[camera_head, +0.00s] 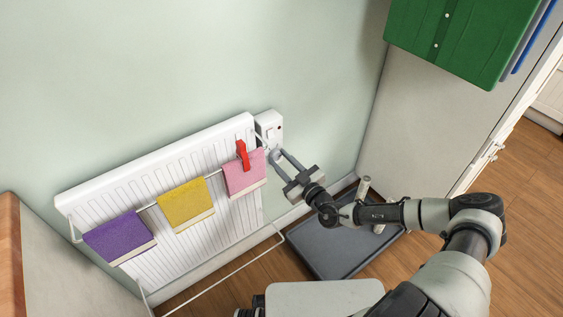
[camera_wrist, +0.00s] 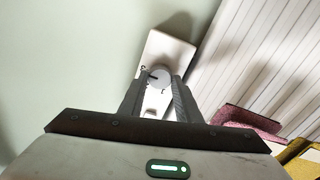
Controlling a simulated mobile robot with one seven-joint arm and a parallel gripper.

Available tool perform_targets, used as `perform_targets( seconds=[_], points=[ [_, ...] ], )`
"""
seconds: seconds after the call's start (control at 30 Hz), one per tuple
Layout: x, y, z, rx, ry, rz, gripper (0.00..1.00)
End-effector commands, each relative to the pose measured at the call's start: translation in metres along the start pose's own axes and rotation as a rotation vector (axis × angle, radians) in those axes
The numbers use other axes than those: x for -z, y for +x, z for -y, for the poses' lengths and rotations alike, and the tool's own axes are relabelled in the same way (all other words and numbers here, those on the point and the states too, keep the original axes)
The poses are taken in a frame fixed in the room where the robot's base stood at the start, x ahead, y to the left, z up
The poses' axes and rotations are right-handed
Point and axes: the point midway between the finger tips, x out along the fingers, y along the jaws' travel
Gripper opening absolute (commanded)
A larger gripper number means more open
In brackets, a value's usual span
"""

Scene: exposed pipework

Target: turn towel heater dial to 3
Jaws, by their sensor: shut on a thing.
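The towel heater (camera_head: 165,185) is a white ribbed panel on the wall at the left in the head view; its ribs also show in the wrist view (camera_wrist: 262,60). A white control box (camera_head: 270,124) sits at its right end. In the wrist view the round dial (camera_wrist: 158,77) on this box (camera_wrist: 168,47) has a dark pointer mark toward the left and small markings around it, too small to read surely. My gripper (camera_head: 277,157) reaches the box from the right. In the wrist view its fingers (camera_wrist: 160,92) are shut on the dial, one on each side.
Purple (camera_head: 120,237), yellow (camera_head: 185,203) and pink (camera_head: 245,173) towels hang on the heater's rail. A red clip (camera_head: 242,154) is by the pink one. A dark tray (camera_head: 340,250) lies on the floor below my arm. A green box (camera_head: 460,35) is at upper right.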

Motion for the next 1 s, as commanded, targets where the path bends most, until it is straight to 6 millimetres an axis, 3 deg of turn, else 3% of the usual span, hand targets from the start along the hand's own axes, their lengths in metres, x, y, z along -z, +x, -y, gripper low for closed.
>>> perform_targets(
  seconds=[0.5,0.53,0.6,1.0],
  points=[
    [-0.001,-0.0008,0.0014,0.002,0.019,0.002,0.08],
    [-0.001,-0.0008,0.0014,0.002,0.019,0.002,0.35],
    [-0.0009,-0.0007,0.0012,0.002,0.019,0.002,0.47],
    [0.0003,-0.0055,-0.0002,0.0,0.016,0.001,0.49]
  ],
)
